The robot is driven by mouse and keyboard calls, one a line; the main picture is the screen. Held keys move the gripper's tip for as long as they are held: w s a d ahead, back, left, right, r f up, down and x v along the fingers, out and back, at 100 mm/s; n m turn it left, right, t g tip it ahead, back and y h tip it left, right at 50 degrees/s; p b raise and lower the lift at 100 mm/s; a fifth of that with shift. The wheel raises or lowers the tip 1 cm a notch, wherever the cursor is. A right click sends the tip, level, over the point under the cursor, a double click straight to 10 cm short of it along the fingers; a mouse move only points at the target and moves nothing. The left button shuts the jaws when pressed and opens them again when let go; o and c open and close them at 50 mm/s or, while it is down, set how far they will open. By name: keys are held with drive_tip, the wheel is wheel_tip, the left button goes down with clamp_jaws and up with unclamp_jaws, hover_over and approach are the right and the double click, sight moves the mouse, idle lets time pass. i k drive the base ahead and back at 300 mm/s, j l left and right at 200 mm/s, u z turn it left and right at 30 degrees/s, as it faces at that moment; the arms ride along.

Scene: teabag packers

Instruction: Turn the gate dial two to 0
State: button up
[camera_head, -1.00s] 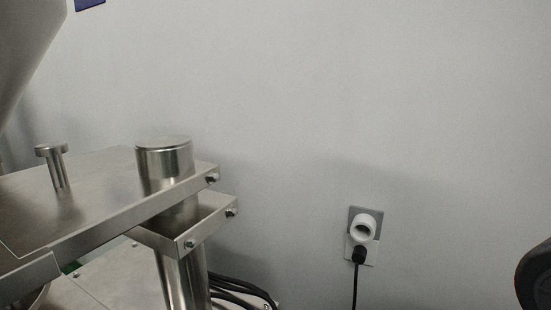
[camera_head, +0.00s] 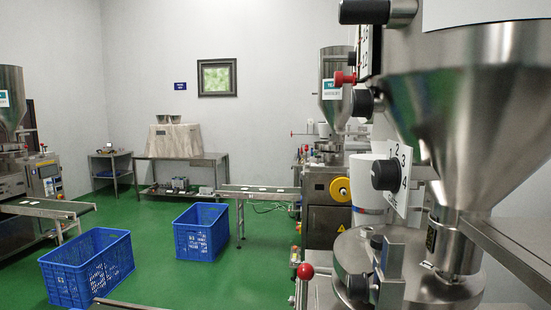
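A black dial knob (camera_head: 384,174) stands on a white number plate (camera_head: 407,190) at the right, on the near machine. The digits 2, 3 and 4 show on the plate; no 0 is readable, and I cannot tell where the knob points. Above it, a second black knob (camera_head: 362,102) sits by another plate (camera_head: 364,55), seen nearly edge-on. No label shows which dial is gate dial two. My gripper is not in view.
The near machine's steel hopper (camera_head: 455,100) and round table (camera_head: 350,250) fill the right side. A red ball-topped lever (camera_head: 305,271) stands below. Blue crates (camera_head: 88,265) (camera_head: 201,232) are on the green floor (camera_head: 160,275), which is clear between them.

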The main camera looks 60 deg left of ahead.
sight(387, 174)
drive_tip(key=u, duration=1.1)
